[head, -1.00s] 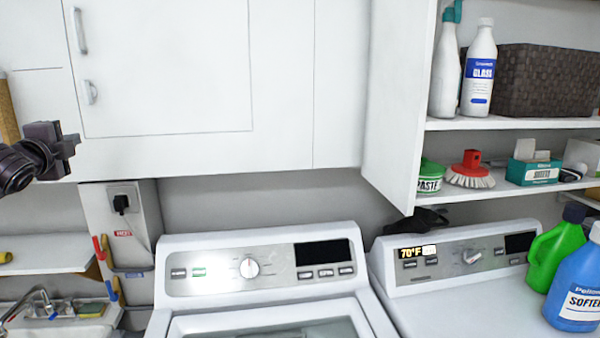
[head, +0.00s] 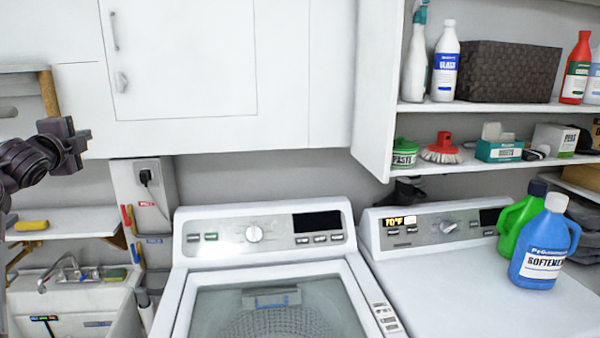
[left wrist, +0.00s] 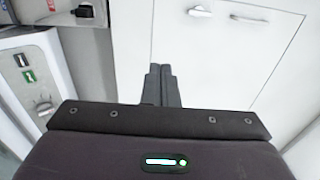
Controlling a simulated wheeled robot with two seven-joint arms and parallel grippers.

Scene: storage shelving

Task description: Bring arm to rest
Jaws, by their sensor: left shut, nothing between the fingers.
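My left gripper (head: 78,144) is at the left of the head view, raised in front of the white wall cabinet and above the sink area. It is shut and empty. In the left wrist view its two dark fingers (left wrist: 161,86) lie together, with the white cabinet door (left wrist: 215,50) beyond them. The fingers appear apart from the cabinet. My right gripper is in neither view.
A top-load washer (head: 262,240) and a second white machine (head: 470,290) stand ahead. A blue softener jug (head: 545,240) and a green jug (head: 512,225) stand on the second machine. Open shelves (head: 490,107) hold bottles and a basket (head: 508,72). A sink (head: 75,300) is at lower left.

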